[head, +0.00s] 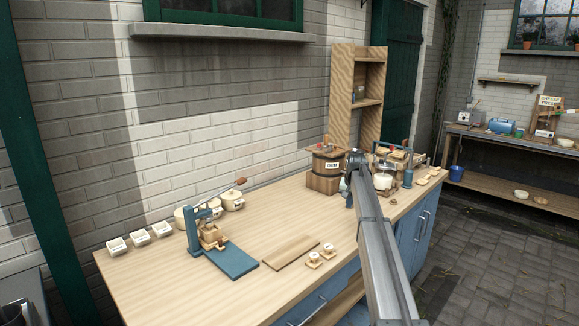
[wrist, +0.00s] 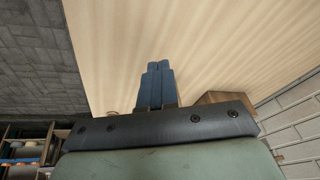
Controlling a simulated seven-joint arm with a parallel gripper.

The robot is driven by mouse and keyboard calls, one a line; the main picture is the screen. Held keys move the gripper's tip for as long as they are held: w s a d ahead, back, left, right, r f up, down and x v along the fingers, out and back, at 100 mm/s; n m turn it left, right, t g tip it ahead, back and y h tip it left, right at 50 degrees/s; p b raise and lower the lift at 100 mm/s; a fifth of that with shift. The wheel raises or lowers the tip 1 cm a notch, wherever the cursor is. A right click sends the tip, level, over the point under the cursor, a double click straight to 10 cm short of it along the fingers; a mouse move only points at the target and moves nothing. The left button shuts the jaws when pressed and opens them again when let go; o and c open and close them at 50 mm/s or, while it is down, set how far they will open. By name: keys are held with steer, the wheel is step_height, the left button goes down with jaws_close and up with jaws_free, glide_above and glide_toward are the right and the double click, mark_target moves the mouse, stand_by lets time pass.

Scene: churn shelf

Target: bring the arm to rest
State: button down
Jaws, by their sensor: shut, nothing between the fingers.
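My gripper (wrist: 157,68) shows in the wrist view with its two blue fingers together, shut and empty, over the bare wooden counter top (wrist: 200,40). In the head view my arm reaches in from the lower right, and the gripper (head: 348,199) hangs at its far end, partly hidden, above the counter (head: 150,275). It is just right of the wooden churn (head: 328,165) and seems apart from it.
A blue press (head: 195,232) with a blue board (head: 232,262), white dishes (head: 139,238) and lidded pots (head: 232,201) stand on the left. A wooden board (head: 290,257) and small stamps (head: 327,250) lie mid-counter. A tall shelf (head: 340,100) stands behind. The left front counter is clear.

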steer(key=s+d+f+m, duration=0.1)
steer(key=s+d+f, duration=0.2)
steer(key=d+f, duration=0.35)
steer(key=s+d+f+m, duration=0.2)
steer(key=s+d+f, duration=0.2)
steer(key=d, duration=0.6)
steer(key=s+a+f+n+g, duration=0.15)
steer(key=s+a+f, duration=0.35)
steer(key=s+f, duration=0.65)
steer(key=s+a+f+n+g, duration=0.1)
steer(key=s+a+f+g, duration=0.1)
steer(key=s+a+f, duration=0.65)
steer(key=s+a+f+n+g, duration=0.1)
steer(key=s+a+f, duration=0.1)
steer(key=s+f, duration=1.2)
steer(key=s+a+f+n+g, duration=0.1)
steer(key=s+a+f+g, duration=0.1)
steer(key=s, duration=1.2)
steer(key=s+a+f+n+g, duration=0.1)
steer(key=s+a+f+g, duration=0.1)
steer(key=s, duration=1.2)
steer(key=s+a+f+n+g, duration=0.1)
steer(key=s+a+f, duration=0.3)
steer(key=s, duration=1)
steer(key=shift+s+a+f+g, duration=0.2)
steer(key=shift+s+f+g, duration=0.25)
steer(key=shift+f, duration=0.4)
